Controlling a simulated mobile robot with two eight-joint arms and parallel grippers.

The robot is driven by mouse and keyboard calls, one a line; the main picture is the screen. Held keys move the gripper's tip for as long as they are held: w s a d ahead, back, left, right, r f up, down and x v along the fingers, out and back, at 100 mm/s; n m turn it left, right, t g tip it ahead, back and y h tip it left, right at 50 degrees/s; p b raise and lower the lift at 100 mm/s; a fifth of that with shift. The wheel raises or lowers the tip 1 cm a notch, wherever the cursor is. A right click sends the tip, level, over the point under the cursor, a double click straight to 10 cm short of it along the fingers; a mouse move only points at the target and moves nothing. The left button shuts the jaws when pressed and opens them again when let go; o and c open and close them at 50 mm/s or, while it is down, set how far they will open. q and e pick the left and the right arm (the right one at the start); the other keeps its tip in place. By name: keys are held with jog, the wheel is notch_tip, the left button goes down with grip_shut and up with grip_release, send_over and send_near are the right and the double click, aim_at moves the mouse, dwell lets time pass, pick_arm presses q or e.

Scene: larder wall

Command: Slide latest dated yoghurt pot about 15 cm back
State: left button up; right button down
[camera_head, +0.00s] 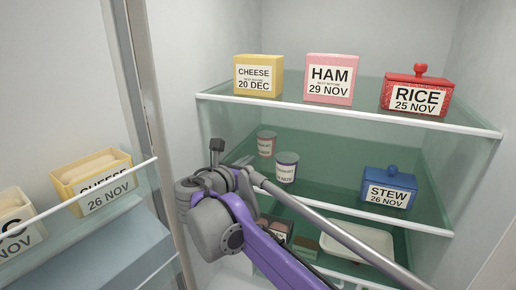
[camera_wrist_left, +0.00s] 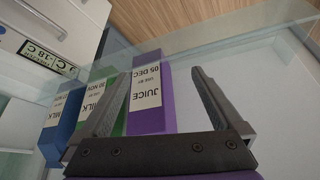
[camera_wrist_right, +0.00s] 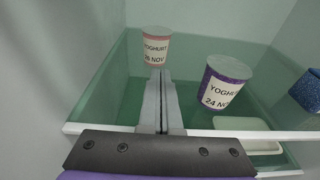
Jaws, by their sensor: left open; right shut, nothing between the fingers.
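Two yoghurt pots stand on the middle glass shelf. The pink pot (camera_head: 266,143) is further back and left. It also shows in the right wrist view (camera_wrist_right: 156,47), with a November date starting with 2 whose second digit is hard to read. The purple pot (camera_head: 287,167) is nearer and right; in the right wrist view (camera_wrist_right: 226,84) it reads 24 NOV. My right gripper (camera_wrist_right: 163,74) is shut and empty, its fingertips in front of the pink pot and left of the purple one. I cannot tell whether they touch the pink pot. My left gripper (camera_wrist_left: 160,72) is open.
A blue stew box (camera_head: 388,188) stands right on the same shelf. Cheese (camera_head: 258,76), ham (camera_head: 331,79) and rice (camera_head: 416,92) stand on the shelf above. A white tray (camera_head: 357,243) is below. Juice (camera_wrist_left: 150,98) and milk cartons appear by my left gripper.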

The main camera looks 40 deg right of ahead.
aim_at(263, 140)
jog(key=shift+a+r+t+h, duration=0.2)
jog(key=shift+a+t+h, duration=0.15)
jog(key=shift+t+h, duration=0.25)
jog(key=shift+w+d+r, duration=0.1)
jog(key=shift+d, duration=0.05)
jog(key=p+x, duration=0.1)
jog(key=x, duration=0.8)
jog(key=shift+w+d, duration=0.2)
jog(key=shift+d, duration=0.1)
jog(key=shift+r, duration=0.1)
jog(key=x, duration=0.3)
jog(key=shift+d, duration=0.15)
jog(key=shift+w+d, duration=0.25)
jog(key=shift+w, duration=0.05)
jog(key=shift+s+a, duration=0.1)
jog(key=shift+s, duration=0.05)
jog(key=shift+a, duration=0.1)
